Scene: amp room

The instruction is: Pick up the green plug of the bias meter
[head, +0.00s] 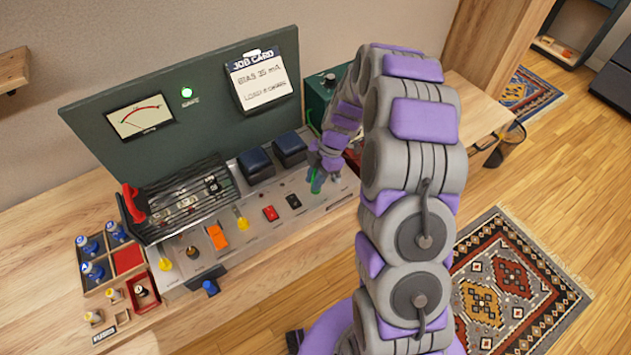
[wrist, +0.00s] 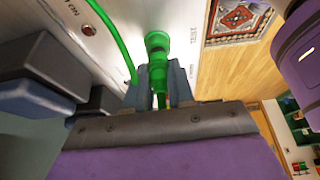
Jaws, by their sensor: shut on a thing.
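The green plug (wrist: 157,62) is between the two fingers of my gripper (wrist: 158,88) in the wrist view. My gripper is shut on it. A green cable (wrist: 112,32) curves up beside the plug against the pale metal panel. In the head view my gripper (head: 318,176) is at the right end of the panel (head: 262,212), with a bit of green showing at its tip. I cannot tell whether the plug's end touches the panel. The meter (head: 140,117) with a white dial is on the dark green upright board at the left.
Two dark blue blocks (head: 256,165) stand behind the panel, close to my gripper. A black wire cage (head: 185,203) is to the left. A wooden tray (head: 128,260) holds several tubes. A green box (head: 320,92) stands behind my arm.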

